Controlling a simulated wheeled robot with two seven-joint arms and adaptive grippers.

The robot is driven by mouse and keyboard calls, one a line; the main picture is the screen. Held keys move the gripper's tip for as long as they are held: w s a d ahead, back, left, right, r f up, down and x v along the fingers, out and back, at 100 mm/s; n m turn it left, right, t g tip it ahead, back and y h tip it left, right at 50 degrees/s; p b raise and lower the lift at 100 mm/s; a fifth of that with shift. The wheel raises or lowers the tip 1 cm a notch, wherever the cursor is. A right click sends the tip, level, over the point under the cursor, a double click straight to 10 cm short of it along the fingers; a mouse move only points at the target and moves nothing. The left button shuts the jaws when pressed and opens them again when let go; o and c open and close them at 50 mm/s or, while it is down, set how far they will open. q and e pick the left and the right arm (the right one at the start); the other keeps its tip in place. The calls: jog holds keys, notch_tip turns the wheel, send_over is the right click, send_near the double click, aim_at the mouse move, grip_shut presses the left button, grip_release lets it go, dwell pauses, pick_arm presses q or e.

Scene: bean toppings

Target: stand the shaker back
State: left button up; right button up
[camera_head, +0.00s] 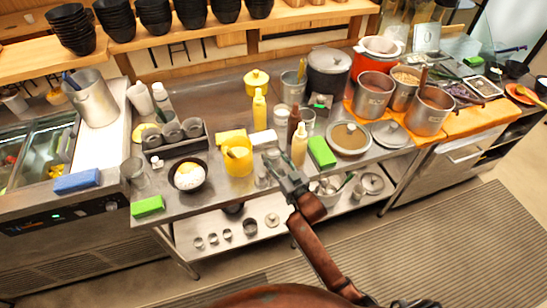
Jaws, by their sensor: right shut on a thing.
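My right gripper (273,163) reaches in from the lower right over the front part of the steel counter (215,200). It is shut on the shaker, and its own fingers hide most of what it holds. A small metal shaker-like piece (261,179) shows just left of the fingers, close to the counter's front edge. I cannot tell whether it touches the counter. A black bowl (188,184) with white and yellow food stands farther left. My left gripper is not in view.
A yellow container (238,157) stands left of the gripper. A pale yellow bottle (300,146) and a green block (321,152) stand close on its right. A dark tray of cups (178,147) is at the left. Some bare counter shows in front of the yellow container.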

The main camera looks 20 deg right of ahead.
jog(key=o, duration=0.9)
jog(key=p+v, duration=0.1)
jog(key=v, duration=1.1)
